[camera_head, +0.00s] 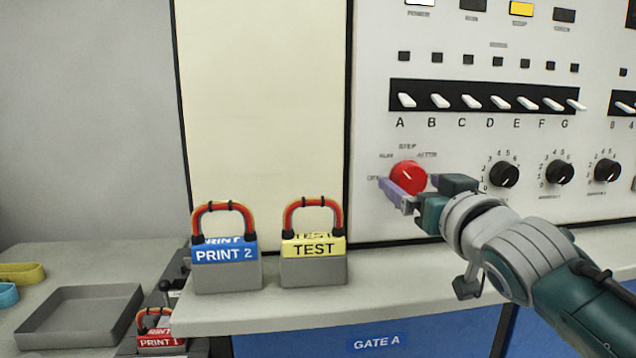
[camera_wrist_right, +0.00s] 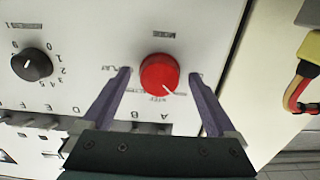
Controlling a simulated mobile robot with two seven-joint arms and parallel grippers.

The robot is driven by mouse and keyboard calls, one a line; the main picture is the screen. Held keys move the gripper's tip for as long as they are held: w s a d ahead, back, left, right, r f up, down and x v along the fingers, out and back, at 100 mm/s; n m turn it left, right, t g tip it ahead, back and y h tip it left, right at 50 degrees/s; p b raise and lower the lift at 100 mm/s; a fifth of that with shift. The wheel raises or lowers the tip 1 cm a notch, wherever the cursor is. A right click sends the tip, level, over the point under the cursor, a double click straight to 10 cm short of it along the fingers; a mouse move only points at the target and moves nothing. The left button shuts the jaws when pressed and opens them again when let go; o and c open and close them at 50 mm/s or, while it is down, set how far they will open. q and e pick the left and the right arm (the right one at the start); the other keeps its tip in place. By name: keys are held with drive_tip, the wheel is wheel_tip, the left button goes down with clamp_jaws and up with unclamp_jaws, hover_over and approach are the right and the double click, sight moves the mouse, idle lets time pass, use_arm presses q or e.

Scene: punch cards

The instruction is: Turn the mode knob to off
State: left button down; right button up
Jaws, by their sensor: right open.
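The red mode knob (camera_head: 408,174) is on the white panel below the row of lettered switches. Small labels ring it, with OFF at its left in the head view. The knob also shows in the right wrist view (camera_wrist_right: 160,74), its white pointer mark toward the lower right there, off the label beneath it. My right gripper (camera_wrist_right: 160,75) is open, with one purple finger on each side of the knob and a visible gap at each side. In the head view the right gripper (camera_head: 408,187) partly covers the knob's lower edge. My left gripper is out of view.
Black rotary knobs (camera_head: 504,174) sit to the right on the panel. Two padlock blocks, PRINT 2 (camera_head: 226,272) and TEST (camera_head: 313,270), stand on the ledge at the left. A grey tray (camera_head: 80,318) and a red PRINT 1 lock (camera_head: 160,340) are lower left.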

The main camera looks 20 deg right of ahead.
drive_tip(key=c, duration=1.3)
drive_tip(key=shift+c, duration=0.2)
drive_tip(key=shift+n, duration=0.3)
drive_tip(key=n, duration=0.8)
drive_tip(key=shift+d+p, duration=0.1)
drive_tip(key=shift+p, duration=0.3)
drive_tip(key=shift+n, duration=0.3)
drive_tip(key=o, duration=1.3)
drive_tip(key=shift+o, duration=0.2)
